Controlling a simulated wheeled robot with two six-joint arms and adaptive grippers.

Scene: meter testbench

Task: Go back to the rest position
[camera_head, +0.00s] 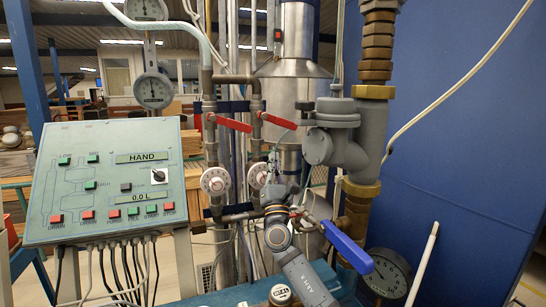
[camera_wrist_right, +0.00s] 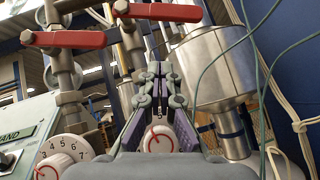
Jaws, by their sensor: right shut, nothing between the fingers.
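My right gripper (camera_head: 276,170) reaches up from the bottom centre of the head view, in front of the pipework. In the right wrist view its fingers (camera_wrist_right: 160,70) are together with nothing between them. A white numbered dial (camera_head: 215,181) is left of it, and a second white dial (camera_head: 258,175) is just beside it. Whether the gripper touches the second dial, I cannot tell. In the wrist view one dial (camera_wrist_right: 62,150) is at lower left and a red-marked dial (camera_wrist_right: 160,140) shows behind the fingers. My left gripper is not in view.
Two red valve handles (camera_head: 230,122) (camera_head: 280,121) are above the dials. A blue handle (camera_head: 347,245) and a gauge (camera_head: 387,272) are at lower right. A control panel (camera_head: 110,150) stands left. A grey valve body (camera_head: 350,140) is right of the gripper.

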